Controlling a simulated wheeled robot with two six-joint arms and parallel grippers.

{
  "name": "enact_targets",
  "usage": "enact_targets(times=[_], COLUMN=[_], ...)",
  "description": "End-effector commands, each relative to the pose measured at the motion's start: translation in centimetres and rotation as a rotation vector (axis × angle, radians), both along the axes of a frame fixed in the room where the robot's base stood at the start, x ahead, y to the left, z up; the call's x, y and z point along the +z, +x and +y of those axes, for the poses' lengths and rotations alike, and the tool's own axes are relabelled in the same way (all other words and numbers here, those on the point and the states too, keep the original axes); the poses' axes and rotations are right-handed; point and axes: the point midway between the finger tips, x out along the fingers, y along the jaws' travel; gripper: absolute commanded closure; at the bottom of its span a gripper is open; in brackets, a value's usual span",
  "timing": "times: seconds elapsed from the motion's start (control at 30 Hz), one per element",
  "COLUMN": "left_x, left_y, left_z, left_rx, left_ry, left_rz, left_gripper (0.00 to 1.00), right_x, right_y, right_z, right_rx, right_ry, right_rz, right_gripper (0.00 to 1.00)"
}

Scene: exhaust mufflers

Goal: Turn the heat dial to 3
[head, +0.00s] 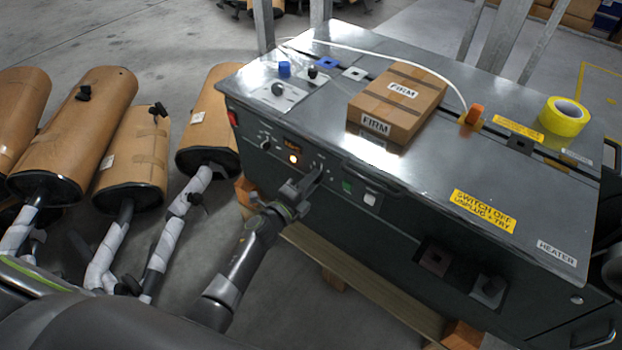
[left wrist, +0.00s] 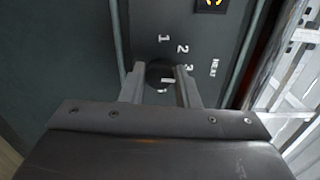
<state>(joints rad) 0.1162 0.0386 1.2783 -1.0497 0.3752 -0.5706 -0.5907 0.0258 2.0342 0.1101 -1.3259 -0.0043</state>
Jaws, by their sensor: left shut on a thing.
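The black heat dial (left wrist: 157,73) is on the dark front panel of the heater machine (head: 420,235). White numerals 1, 2 and 3 arc around its upper right side in the left wrist view, with the label HEAT (left wrist: 213,67) beyond the 3. My left gripper (head: 314,180) is at the panel, and in the left wrist view its fingers (left wrist: 160,78) are shut on the dial from both sides. A pale mark shows on the dial, but its exact pointing is unclear. In the head view the gripper mostly hides the dial. My right gripper is not in view.
A cardboard box (head: 398,103) and yellow tape roll (head: 563,117) lie on the machine top.

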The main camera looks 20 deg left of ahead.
Motion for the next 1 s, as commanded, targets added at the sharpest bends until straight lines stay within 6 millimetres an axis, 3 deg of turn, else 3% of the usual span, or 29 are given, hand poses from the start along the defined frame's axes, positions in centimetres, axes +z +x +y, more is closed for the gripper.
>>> enact_targets(times=[0.67, 0.7, 0.83, 1.0], left_x=[-0.17, -0.17, -0.13, -0.08], left_y=[-0.05, -0.05, -0.03, -0.01], left_z=[0.06, 0.06, 0.05, 0.03], left_rx=[0.0, 0.0, 0.0, 0.0], left_ry=[-0.056, -0.055, -0.056, -0.056], left_rz=[0.024, 0.023, 0.022, 0.021], left_gripper=[0.94, 0.68, 0.51, 0.5], right_x=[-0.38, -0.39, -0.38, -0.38], right_y=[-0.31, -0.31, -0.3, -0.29], right_z=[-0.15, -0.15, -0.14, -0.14], right_rx=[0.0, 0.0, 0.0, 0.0], right_ry=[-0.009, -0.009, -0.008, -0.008], right_rz=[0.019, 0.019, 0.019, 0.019], right_gripper=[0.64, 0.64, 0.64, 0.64])
